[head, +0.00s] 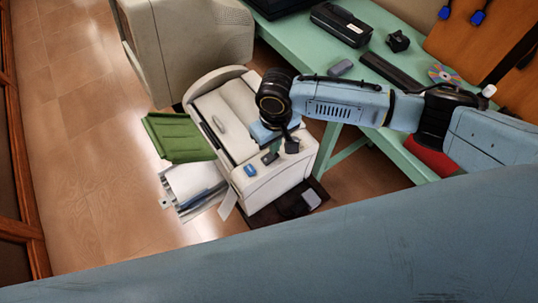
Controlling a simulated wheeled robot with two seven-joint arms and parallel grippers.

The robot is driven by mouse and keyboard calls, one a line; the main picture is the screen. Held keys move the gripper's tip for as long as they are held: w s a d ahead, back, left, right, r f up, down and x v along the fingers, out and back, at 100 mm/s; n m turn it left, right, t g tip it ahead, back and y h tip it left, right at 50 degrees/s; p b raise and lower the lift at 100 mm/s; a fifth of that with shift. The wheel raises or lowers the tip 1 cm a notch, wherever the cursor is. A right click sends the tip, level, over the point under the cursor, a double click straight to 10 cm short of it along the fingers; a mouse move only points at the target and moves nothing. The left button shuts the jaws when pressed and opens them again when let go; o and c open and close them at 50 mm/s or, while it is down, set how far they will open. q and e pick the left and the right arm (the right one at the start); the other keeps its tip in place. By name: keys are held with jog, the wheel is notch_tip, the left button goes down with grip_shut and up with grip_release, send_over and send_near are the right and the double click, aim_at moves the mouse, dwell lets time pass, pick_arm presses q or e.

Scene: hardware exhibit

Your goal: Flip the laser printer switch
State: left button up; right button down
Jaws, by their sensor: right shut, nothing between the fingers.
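The cream laser printer (283,184) stands in the middle of the view, with its paper tray pulled out at the lower left. A small blue raised piece (250,170) sits on its top near the front corner. I cannot tell for certain whether it is the switch. My right gripper (281,151) comes from the right and points down over the printer's top, just right of the blue piece. It is shut and empty, and its wrist hides part of the printer's top. Contact with the printer cannot be made out. My left gripper is out of view.
A green table (286,33) carries a black device (341,24), a grey block (340,67) and a disc (443,75). A beige monitor (196,40) stands behind the printer. A green flap (177,137) juts out left. Wooden floor (85,150) at left is clear.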

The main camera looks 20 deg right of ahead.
jog(key=shift+f+b, duration=0.35)
jog(key=shift+f, duration=0.65)
dwell(0.7)
notch_tip(320, 180, up, 7)
jog(key=p, duration=0.9)
jog(key=shift+r, duration=0.1)
dwell(0.3)
